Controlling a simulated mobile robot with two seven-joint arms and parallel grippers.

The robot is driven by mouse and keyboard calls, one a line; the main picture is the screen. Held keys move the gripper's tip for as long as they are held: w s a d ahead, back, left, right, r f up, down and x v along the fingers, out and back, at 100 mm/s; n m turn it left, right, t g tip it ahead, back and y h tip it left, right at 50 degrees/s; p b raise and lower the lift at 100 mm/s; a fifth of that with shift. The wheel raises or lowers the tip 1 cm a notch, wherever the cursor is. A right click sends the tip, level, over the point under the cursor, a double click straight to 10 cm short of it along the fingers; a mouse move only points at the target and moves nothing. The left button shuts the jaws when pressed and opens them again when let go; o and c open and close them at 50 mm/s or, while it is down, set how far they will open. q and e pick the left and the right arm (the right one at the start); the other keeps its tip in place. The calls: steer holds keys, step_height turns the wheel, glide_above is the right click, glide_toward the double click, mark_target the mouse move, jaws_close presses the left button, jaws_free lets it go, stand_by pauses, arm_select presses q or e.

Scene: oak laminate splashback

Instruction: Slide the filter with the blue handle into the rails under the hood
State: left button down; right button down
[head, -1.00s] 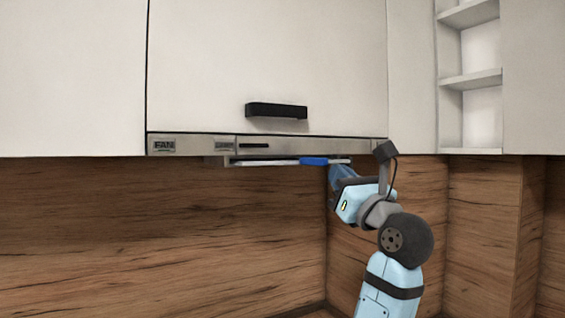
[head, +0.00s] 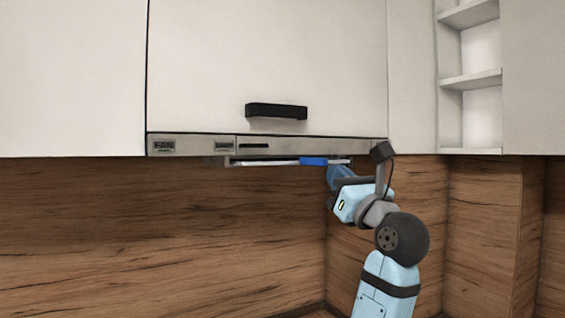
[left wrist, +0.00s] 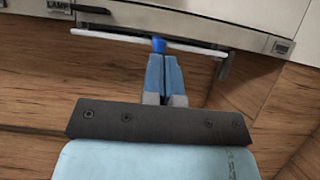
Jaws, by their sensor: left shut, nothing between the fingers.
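The filter (head: 270,162) is a thin pale panel lying roughly level under the hood (head: 310,145), with its front edge showing. Its blue handle (head: 313,161) is at the front edge; it also shows in the left wrist view (left wrist: 158,45). The filter's front edge lies close beneath the hood, and the rails are mostly hidden. My left gripper (head: 333,171) is shut and empty, just below and right of the handle in the head view. In the left wrist view its closed fingertips are at the handle; whether they touch is unclear. My right gripper is out of view.
A white cabinet door with a black handle (head: 276,111) is above the hood. Open shelves (head: 470,80) are at the right. The wood splashback (head: 150,230) is behind, with free room below the hood to the left.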

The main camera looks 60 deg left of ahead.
arm_select(q)
steer(key=shift+a, duration=3.95)
steer(key=d+f+b, duration=0.1)
steer(key=d+f, duration=0.1)
steer(key=d, duration=0.8)
steer(key=shift+b, duration=0.4)
steer(key=shift+s+d, duration=0.1)
